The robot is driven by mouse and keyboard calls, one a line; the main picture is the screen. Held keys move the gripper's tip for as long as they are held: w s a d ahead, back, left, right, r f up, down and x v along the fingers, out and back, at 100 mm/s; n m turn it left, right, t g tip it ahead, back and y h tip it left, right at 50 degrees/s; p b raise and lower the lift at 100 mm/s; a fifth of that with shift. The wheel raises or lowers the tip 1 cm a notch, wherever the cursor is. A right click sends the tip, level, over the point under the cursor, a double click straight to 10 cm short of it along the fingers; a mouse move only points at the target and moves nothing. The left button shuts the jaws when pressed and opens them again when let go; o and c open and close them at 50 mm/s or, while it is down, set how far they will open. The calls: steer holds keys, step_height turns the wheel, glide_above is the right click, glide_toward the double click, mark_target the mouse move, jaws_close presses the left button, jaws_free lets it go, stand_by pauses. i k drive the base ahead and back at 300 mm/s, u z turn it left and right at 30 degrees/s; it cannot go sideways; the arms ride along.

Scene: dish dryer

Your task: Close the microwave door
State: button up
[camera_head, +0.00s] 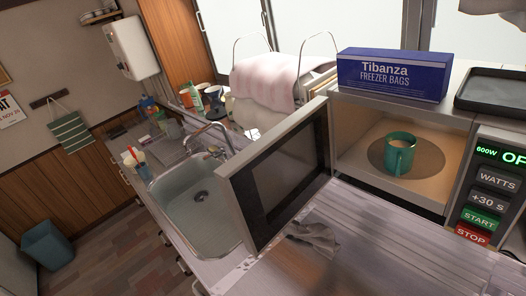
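The microwave (447,215) stands on the counter at the right, with its cavity facing me. Its door (285,175) is wide open, hinged at the cavity's left side and swung out toward me. The door's dark window panel shows. A green mug (399,154) stands upright inside on the round plate. The control panel (492,190) at the right has a lit green display and buttons for watts, +30 s, start and stop. My gripper is not in view.
A crumpled grey cloth-like thing (313,238) lies on the counter (375,255) right of the door. The sink (195,203) and faucet are left of the door. A blue freezer-bag box (392,76) and dark tray (492,92) sit on top of the microwave.

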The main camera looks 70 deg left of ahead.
mark_target(277, 175)
steer(key=z, duration=0.05)
steer(key=k, duration=0.2)
steer(key=z, duration=1.5)
steer(key=k, duration=2.3)
steer(key=u, duration=1.6)
steer(key=i, duration=1.05)
steer(key=z, duration=0.05)
